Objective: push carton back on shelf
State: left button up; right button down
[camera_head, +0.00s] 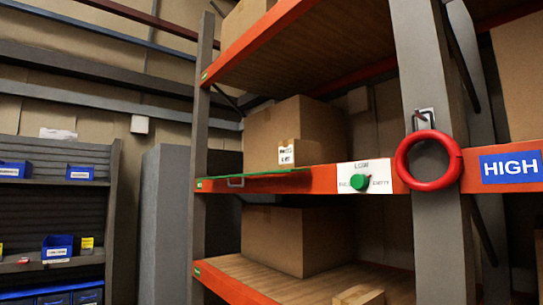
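A brown cardboard carton (270,135) stands on the middle orange shelf (320,178). A smaller carton with a white label (305,152) is at its front, close to the shelf's front edge. Another carton (285,240) sits on the lower wooden shelf (235,272), and one more carton (243,22) is on the top shelf (255,38), near its left end. I cannot tell from this view which carton the task means. Neither of my grippers is in view.
A red ring (428,160) hangs from a hook on the grey upright (440,240). A green knob (359,182) and a blue HIGH sign (510,167) are on the middle beam. Blue bins (57,247) stand in a rack at left.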

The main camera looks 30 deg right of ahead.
aim_at(293, 153)
jog(key=i, duration=2)
